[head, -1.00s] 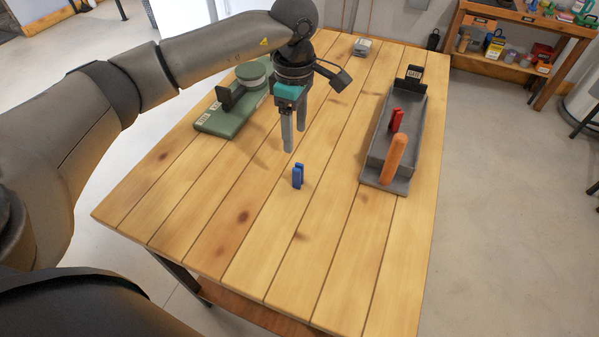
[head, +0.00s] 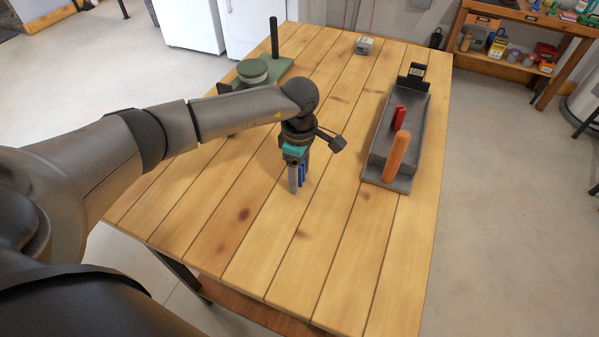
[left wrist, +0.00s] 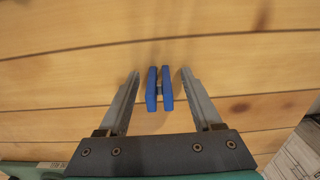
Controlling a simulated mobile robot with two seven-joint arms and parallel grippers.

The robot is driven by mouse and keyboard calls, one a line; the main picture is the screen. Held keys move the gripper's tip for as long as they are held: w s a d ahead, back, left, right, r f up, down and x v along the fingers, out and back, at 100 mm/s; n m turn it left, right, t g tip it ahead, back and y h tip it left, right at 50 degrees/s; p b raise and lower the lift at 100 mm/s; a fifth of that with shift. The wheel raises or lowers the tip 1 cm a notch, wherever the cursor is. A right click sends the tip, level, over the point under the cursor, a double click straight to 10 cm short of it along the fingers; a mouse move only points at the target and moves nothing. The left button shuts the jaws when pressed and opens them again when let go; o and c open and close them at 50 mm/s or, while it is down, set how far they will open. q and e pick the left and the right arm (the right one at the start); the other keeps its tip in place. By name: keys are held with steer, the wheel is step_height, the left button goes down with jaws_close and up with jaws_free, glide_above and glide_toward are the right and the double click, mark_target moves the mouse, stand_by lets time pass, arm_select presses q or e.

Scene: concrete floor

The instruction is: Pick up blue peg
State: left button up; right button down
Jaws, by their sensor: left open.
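The blue peg (head: 302,173) stands on the wooden table, partly hidden behind my left gripper (head: 296,186) in the head view. In the left wrist view the blue peg (left wrist: 152,88) shows as two parallel blue bars with a gap between them. My left gripper (left wrist: 159,85) is open, with one finger on each side of the peg. A gap shows between each finger and the peg in that view. My right gripper is not in either view.
A green fixture (head: 274,69) with a dark post stands at the back left. A small grey box (head: 364,46) sits at the far edge. The front table is clear.

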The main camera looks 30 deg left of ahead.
arm_select(q)
steer(key=shift+c, duration=0.3)
jaws_close()
stand_by(0.3)
